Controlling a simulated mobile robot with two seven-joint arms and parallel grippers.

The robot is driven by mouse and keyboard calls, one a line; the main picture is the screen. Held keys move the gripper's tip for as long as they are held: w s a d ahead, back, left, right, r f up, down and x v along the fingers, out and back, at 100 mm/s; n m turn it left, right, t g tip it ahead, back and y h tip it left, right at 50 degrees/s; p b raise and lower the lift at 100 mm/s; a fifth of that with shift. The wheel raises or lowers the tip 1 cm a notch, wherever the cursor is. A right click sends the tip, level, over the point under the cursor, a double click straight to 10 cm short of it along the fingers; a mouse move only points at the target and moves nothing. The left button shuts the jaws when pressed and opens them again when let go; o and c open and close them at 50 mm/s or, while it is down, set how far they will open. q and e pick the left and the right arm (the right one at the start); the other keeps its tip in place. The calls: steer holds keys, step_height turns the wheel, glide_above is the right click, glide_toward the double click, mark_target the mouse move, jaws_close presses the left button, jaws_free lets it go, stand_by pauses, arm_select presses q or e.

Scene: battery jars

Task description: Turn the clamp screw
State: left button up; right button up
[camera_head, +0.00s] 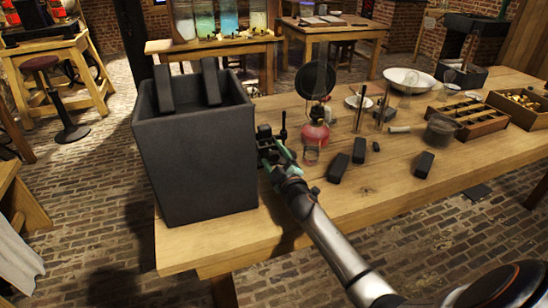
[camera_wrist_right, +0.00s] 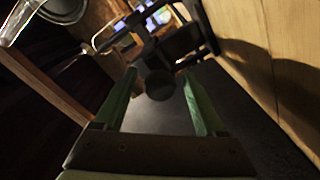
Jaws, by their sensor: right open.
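A large dark grey box (camera_head: 195,155) stands on the wooden table at the left, with two dark plates upright inside it. Small dark clamp parts (camera_head: 264,131) show at its right side. My right gripper (camera_head: 272,153) is beside that side of the box, its green fingers open. In the right wrist view, a dark round knob, apparently the clamp screw (camera_wrist_right: 159,85), lies between the spread fingers of the right gripper (camera_wrist_right: 159,78), with gaps on both sides. The clamp's details are small and partly hidden by my gripper in the head view. My left gripper is not in view.
A red burner (camera_head: 315,134) stands just right of my gripper. Dark blocks (camera_head: 338,167) lie on the table (camera_head: 385,180). Wooden trays (camera_head: 470,118) and a white bowl (camera_head: 411,80) are farther right. The table's front strip is mostly clear.

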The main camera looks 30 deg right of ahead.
jaws_close()
stand_by(0.6)
